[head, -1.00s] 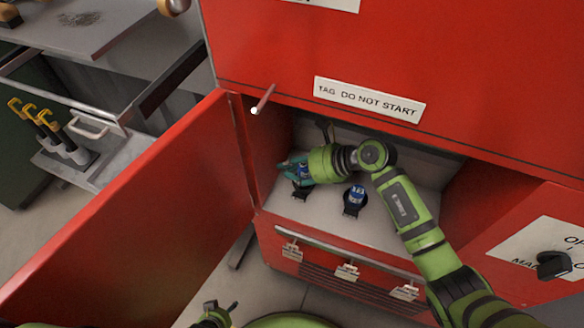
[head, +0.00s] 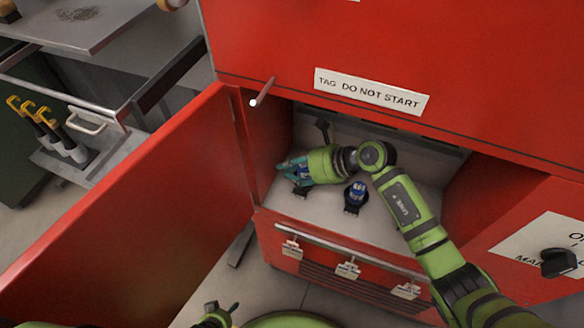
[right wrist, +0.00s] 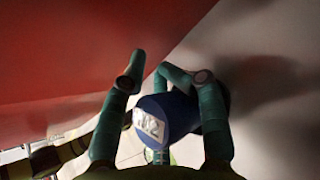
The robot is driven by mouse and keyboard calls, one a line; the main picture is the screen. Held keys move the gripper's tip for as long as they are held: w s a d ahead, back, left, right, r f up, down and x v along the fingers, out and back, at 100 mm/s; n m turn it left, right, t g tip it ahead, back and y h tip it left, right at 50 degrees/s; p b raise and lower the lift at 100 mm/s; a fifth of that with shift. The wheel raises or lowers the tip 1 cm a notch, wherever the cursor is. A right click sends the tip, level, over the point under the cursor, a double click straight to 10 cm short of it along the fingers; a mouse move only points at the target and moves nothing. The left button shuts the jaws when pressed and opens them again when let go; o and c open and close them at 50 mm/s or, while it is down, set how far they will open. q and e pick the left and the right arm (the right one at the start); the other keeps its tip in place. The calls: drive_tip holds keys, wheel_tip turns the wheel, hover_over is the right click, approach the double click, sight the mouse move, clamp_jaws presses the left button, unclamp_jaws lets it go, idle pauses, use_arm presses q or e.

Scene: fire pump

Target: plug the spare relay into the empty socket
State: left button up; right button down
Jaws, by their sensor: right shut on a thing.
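My right gripper (head: 291,172) is inside the open red cabinet, at the left of its pale shelf. Its teal fingers are shut on a blue relay (head: 303,173), which also shows with a white label between the fingers in the right wrist view (right wrist: 172,117). This relay is at a black socket (head: 301,191); whether it is seated there or just above cannot be told. A second blue relay (head: 356,190) stands in a black socket to the right. My left gripper (head: 222,313) shows only partly at the bottom edge; its fingers are unclear.
The red cabinet door (head: 130,215) stands open at the left. A red rod with a white tip (head: 262,93) juts out above the opening. A black knob (head: 558,263) is on the right panel. A small dark object (head: 322,127) is at the back of the cabinet.

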drive_tip(key=shift+f, duration=0.25)
use_arm(q)
drive_tip(key=shift+s+f, duration=0.1)
drive_tip(key=shift+f, duration=0.15)
drive_tip(key=shift+w+a, duration=0.25)
drive_tip(key=shift+w, duration=0.25)
use_arm(e)
drive_tip(key=shift+w, duration=0.1)
use_arm(q)
drive_tip(key=shift+s+d, duration=0.15)
drive_tip(key=shift+s, duration=0.05)
drive_tip(key=shift+f+b, duration=0.2)
drive_tip(key=shift+b, duration=0.15)
use_arm(e)
drive_tip(key=shift+f, duration=0.2)
